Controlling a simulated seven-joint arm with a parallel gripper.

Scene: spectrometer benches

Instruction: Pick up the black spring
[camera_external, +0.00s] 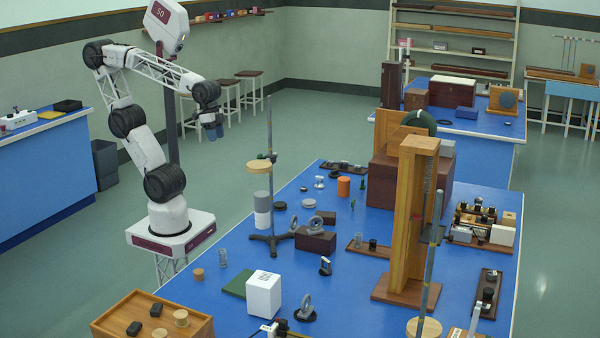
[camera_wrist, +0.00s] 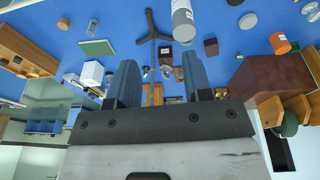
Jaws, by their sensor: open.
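My gripper (camera_external: 213,134) hangs in the air to the left of the near blue bench, well above it. In the wrist view its two blue fingers are apart, with nothing between them, around the gripper's middle (camera_wrist: 160,75). I cannot make out a black spring for certain. A small coil-like grey cylinder (camera_external: 223,258) stands upright on the bench's left part, and a similar one (camera_wrist: 93,25) shows in the wrist view. A dark round piece (camera_external: 280,205) lies near the metal stand. These are too small to tell whether either is a spring.
A tall metal stand (camera_external: 270,190) rises near the bench's left edge. A white box (camera_external: 264,293), a dark brown block (camera_external: 315,240) and a tall wooden column (camera_external: 411,215) stand on the bench. A wooden tray (camera_external: 190,323) is at the near left. Small bare blue patches lie between items.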

